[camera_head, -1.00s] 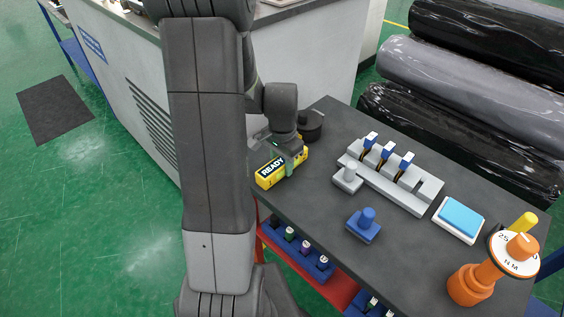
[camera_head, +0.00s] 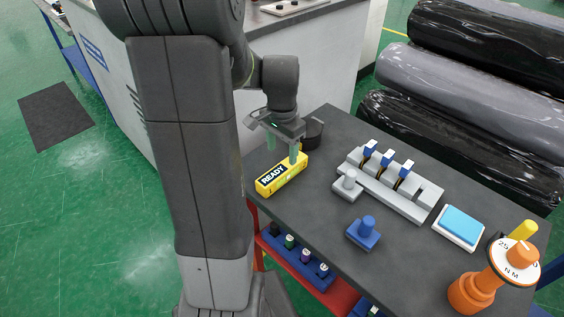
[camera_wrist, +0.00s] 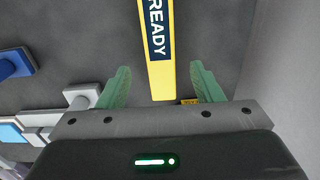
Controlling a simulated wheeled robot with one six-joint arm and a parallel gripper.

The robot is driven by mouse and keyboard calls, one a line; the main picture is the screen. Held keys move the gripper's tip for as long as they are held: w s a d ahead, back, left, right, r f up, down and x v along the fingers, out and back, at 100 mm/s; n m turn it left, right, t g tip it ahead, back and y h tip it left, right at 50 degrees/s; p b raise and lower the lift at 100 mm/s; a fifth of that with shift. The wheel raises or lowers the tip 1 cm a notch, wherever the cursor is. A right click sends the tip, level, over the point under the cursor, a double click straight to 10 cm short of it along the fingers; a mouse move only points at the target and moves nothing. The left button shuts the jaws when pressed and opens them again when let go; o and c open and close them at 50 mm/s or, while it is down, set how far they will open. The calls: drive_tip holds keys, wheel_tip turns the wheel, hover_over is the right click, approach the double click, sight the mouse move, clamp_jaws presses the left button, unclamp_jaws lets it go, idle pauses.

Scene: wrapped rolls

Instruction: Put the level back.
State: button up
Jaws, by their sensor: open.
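The yellow bar (camera_head: 283,178) with a dark READY label, which I take to be the level, lies on the dark tabletop near its left edge. My gripper (camera_head: 282,148) is open and empty above the bar's far end. In the wrist view the bar (camera_wrist: 160,75) runs between my two green fingers (camera_wrist: 160,88), apart from both. Its upper end is cut off by the frame there.
Beside the bar stand a black round object (camera_head: 313,134), a grey knobbed block (camera_head: 347,186) and a blue knobbed block (camera_head: 364,233). Further right are a grey rack (camera_head: 400,200), a blue-topped pad (camera_head: 461,222) and an orange dial device (camera_head: 480,285).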

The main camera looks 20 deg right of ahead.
sight(282, 168)
wheel_tip(282, 168, up, 4)
drive_tip(key=shift+f, duration=0.15)
idle(0.3)
wheel_tip(282, 168, down, 12)
drive_tip(key=shift+w+r, duration=0.1)
drive_tip(key=shift+r, duration=0.8)
drive_tip(key=shift+f, duration=0.1)
